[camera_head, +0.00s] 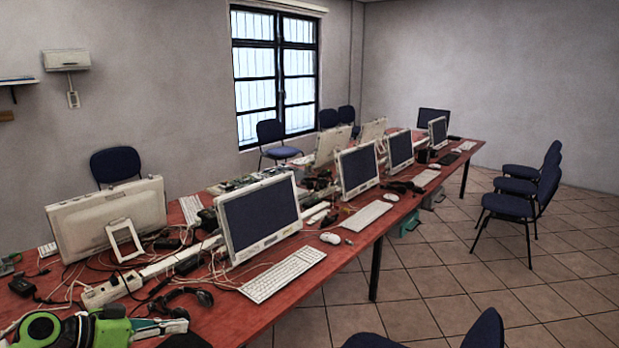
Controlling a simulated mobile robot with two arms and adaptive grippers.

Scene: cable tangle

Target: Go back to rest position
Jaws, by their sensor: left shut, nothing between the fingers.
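My left gripper (165,326) shows at the bottom left, with its green and black arm coming in from the left edge. Its fingers are shut and hold nothing. It is at the near left end of the long red table (345,242), close to a tangle of cables and a black headset (186,298). Whether it touches the table top, I cannot tell. My right gripper is not in view.
Several monitors, such as this near one (260,215), line the table. A white keyboard (283,273) and a power strip (112,290) lie near my gripper. Blue chairs (510,205) stand right. Tiled floor (430,285) is open between table and chairs.

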